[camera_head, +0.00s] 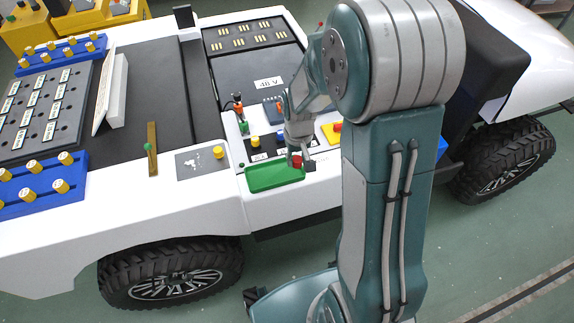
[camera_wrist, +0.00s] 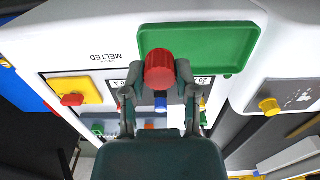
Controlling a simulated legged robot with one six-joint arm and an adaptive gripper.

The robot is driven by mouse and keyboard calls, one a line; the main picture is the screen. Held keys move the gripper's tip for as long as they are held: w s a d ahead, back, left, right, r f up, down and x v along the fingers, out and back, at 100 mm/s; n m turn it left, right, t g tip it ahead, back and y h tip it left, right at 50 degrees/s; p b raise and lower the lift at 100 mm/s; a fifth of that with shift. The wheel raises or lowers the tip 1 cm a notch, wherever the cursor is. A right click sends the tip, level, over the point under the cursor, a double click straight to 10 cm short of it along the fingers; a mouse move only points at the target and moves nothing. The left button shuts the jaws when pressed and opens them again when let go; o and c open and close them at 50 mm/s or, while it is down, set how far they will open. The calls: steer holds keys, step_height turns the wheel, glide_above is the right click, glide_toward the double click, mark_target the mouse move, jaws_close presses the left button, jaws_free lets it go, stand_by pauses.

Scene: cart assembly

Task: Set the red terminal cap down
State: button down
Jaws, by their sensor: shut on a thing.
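The red terminal cap (camera_wrist: 160,69) is between the fingertips of my gripper (camera_wrist: 160,90) in the wrist view. My gripper is shut on it. The cap overlaps the near edge of the green tray (camera_wrist: 222,38) in that view; I cannot tell whether it touches the tray. In the head view the red cap (camera_head: 297,161) shows at the right end of the green tray (camera_head: 268,180), below my gripper (camera_head: 298,150). The visible floor of the tray is bare.
A yellow block with a red knob (camera_wrist: 76,94) is beside a panel labelled MELTED. A grey plate with a yellow knob (camera_head: 218,152) lies left of the tray. The black 48 V battery cover (camera_head: 260,70) is behind. Blue racks (camera_head: 40,185) hold several yellow knobs.

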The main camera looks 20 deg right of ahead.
glide_above(288, 171)
step_height(288, 171, down, 5)
steer(key=shift+a+f, duration=0.1)
steer(key=shift+f, duration=1.55)
steer(key=shift+f, duration=0.1)
steer(key=shift+c, duration=1.9)
jaws_free()
